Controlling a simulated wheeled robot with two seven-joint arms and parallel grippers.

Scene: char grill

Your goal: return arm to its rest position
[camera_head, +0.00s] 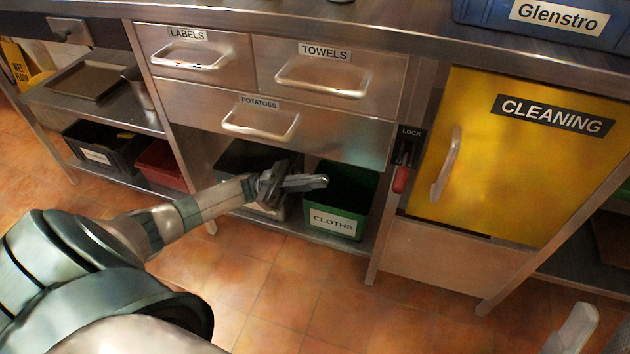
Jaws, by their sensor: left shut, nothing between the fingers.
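My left arm comes in from the lower left and reaches toward the lower shelf of the steel counter. My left gripper (318,182) is shut and empty. In the picture it lies in front of the gap between a dark bin (240,160) and the green CLOTHS bin (340,200); I cannot tell how far it is from them. A pale finger-like part, apparently of my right gripper (575,330), shows at the lower right edge. The rest of it is out of frame, so its opening is hidden.
The LABELS (190,60), TOWELS (325,78) and POTATOES (260,122) drawers are shut above my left gripper. Right of it are a red-handled LOCK lever (401,179) and the shut yellow CLEANING door (520,160). The tiled floor (290,300) in front is clear.

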